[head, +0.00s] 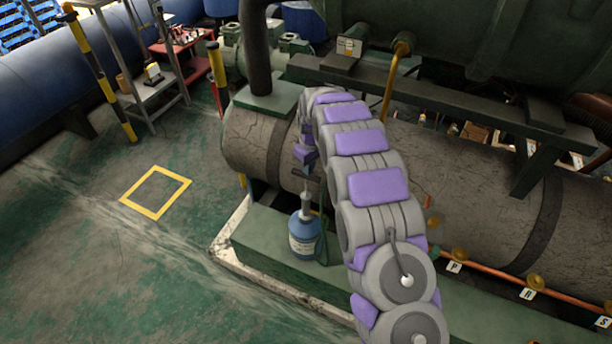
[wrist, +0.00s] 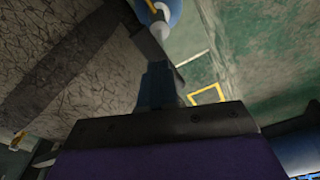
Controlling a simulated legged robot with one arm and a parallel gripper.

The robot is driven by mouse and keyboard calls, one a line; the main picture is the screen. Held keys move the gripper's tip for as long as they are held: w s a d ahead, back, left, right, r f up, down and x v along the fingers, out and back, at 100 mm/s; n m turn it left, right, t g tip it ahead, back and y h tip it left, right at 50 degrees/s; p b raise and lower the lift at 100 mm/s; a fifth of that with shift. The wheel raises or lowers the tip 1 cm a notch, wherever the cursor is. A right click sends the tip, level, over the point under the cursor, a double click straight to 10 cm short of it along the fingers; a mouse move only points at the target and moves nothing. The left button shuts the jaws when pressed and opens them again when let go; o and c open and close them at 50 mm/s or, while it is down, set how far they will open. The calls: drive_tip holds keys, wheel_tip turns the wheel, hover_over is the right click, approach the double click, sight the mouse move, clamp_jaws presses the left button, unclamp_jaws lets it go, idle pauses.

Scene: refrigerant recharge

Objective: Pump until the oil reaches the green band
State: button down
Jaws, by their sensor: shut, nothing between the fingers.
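The oil pump (head: 303,236) is a blue container with a pale label and a grey neck. It stands upright on the green plinth, beside the large grey cylinder. A dark crossbar handle (head: 308,176) sits on its rod above the neck. My gripper (head: 304,158) is shut and empty, just above the handle; I cannot tell whether it touches it. In the wrist view my gripper (wrist: 158,72) points toward the dark handle bar (wrist: 148,40), with the blue pump (wrist: 170,10) beyond it at the top edge. I cannot make out an oil level or a green band.
The grey cylinder (head: 470,195) runs behind my arm, with an orange pipe (head: 490,280) and tagged valves at right. The green plinth (head: 265,240) has a pale edge. A yellow floor square (head: 156,192) lies on open floor at left. A cart (head: 155,85) stands behind it.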

drive_tip(key=shift+a+f, duration=0.1)
drive_tip(key=shift+f, duration=0.1)
drive_tip(key=shift+f, duration=3.55)
drive_tip(key=shift+s+r, duration=0.1)
drive_tip(key=shift+r, duration=0.1)
drive_tip(key=shift+s+d+r+p, duration=0.2)
drive_tip(key=shift+s+d+p, duration=0.05)
drive_tip(key=shift+s+d, duration=0.3)
drive_tip(key=shift+s+d+r+p, duration=0.2)
drive_tip(key=shift+s+d, duration=0.2)
drive_tip(key=shift+d, duration=0.2)
drive_tip(key=shift+r, duration=0.1)
wheel_tip(320, 180, up, 17)
drive_tip(key=s+d+p, duration=0.1)
drive_tip(key=p, duration=0.2)
drive_tip(key=shift+w+p, duration=0.1)
drive_tip(key=shift+p, duration=0.25)
